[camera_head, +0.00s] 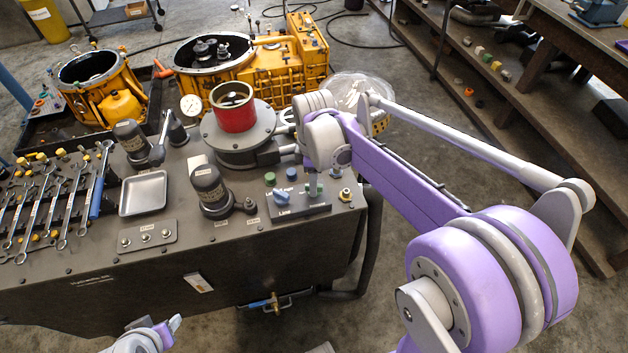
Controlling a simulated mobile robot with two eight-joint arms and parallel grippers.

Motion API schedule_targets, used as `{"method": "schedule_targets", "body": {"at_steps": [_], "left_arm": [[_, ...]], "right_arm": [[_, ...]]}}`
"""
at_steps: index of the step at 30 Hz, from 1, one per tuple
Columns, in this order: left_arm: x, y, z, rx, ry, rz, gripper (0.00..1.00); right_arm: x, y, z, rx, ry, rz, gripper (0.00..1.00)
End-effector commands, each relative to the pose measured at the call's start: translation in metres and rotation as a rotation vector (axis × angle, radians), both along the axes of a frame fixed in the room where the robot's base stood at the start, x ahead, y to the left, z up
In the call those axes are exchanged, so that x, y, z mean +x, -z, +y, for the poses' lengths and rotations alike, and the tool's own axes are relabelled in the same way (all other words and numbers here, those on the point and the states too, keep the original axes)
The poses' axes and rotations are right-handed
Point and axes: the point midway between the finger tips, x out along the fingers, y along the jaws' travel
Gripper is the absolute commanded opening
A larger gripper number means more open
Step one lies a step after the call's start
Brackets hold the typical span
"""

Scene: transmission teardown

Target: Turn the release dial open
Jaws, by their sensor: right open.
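A small control panel (300,205) sits on the near right corner of the grey bench. It carries a blue pointer knob (281,199), and a green knob (315,188) stands to its right. Small lettering lies beside them, but I cannot read which is the release dial. My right arm reaches in from the right, and its wrist hangs over the panel. My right gripper (311,175) is small and partly hidden; it is open, close above the green knob. I cannot tell if it touches. Part of my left gripper (165,332) shows at the bottom edge, its jaws unclear.
A grey flange with a red ring (234,114) stands behind the panel. A dark motor-like cylinder (209,187), a metal tray (144,193) and several wrenches (66,205) are to the left. Yellow transmission housings (285,65) stand behind. The floor right of the bench is clear.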

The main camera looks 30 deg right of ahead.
Motion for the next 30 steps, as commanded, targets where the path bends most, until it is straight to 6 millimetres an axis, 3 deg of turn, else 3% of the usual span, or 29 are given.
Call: {"method": "schedule_targets", "body": {"at_steps": [9,15,30], "left_arm": [[0.002,-0.007,0.0,0.0,0.0,-0.004,0.5],[0.003,-0.009,0.0,0.0,0.0,-0.006,0.5],[0.003,-0.009,0.0,0.0,0.0,-0.006,0.5]], "right_arm": [[0.0,-0.063,0.0,-0.001,0.0,-0.001,0.46],[0.0,-0.092,0.0,0.0,0.0,0.0,0.46],[0.0,-0.101,0.0,0.0,0.0,0.0,0.46]]}}
